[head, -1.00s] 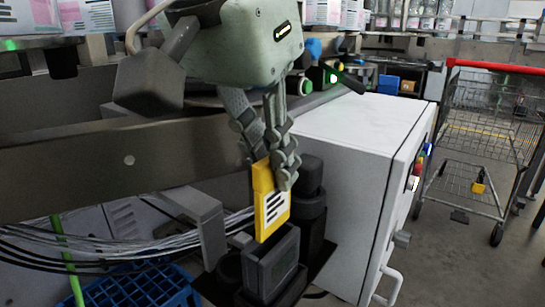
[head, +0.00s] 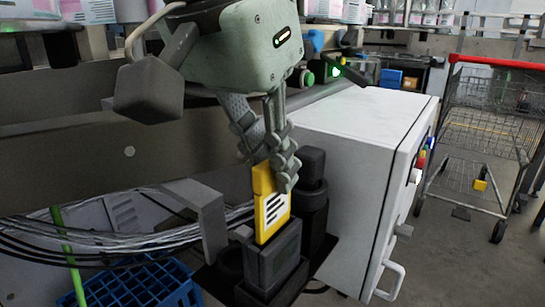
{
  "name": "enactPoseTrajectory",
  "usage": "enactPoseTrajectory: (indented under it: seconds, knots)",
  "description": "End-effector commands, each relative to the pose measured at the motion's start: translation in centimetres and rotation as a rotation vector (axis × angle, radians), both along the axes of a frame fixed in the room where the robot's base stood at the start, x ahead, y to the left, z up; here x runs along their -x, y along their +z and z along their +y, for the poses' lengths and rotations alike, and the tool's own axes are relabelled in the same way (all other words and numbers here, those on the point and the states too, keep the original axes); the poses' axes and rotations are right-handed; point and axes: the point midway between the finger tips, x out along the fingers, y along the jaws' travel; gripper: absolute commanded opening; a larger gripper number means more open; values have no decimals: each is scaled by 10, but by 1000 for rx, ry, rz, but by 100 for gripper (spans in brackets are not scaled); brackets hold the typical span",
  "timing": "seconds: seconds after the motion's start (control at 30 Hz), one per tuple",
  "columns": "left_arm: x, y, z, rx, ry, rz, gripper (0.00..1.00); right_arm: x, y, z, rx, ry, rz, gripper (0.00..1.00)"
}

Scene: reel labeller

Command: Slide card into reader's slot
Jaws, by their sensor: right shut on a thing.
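A yellow card (head: 265,180) with a white, black-striped label stands upright in the middle of the head view. My right gripper (head: 268,165) comes down from above and is shut on the card's upper part. The card's lower edge is at the top of the dark grey reader (head: 274,262), and its lower end is hidden by the reader's front wall. How deep it sits in the slot cannot be told. My left gripper is not in view.
A white cabinet (head: 350,150) with coloured buttons stands right of the reader. Dark cylindrical parts (head: 313,190) stand just behind it. Cables (head: 120,240) and a blue crate (head: 140,285) are at the left. A red-handled cart (head: 490,130) stands on the floor at right.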

Motion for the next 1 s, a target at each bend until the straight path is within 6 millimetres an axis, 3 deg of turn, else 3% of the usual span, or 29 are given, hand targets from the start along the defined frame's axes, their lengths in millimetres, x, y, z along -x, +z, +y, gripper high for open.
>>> enactPoseTrajectory:
  seconds: [1.0]
  knots:
    - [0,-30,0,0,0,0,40,0,-43,0,0,0,0,0]
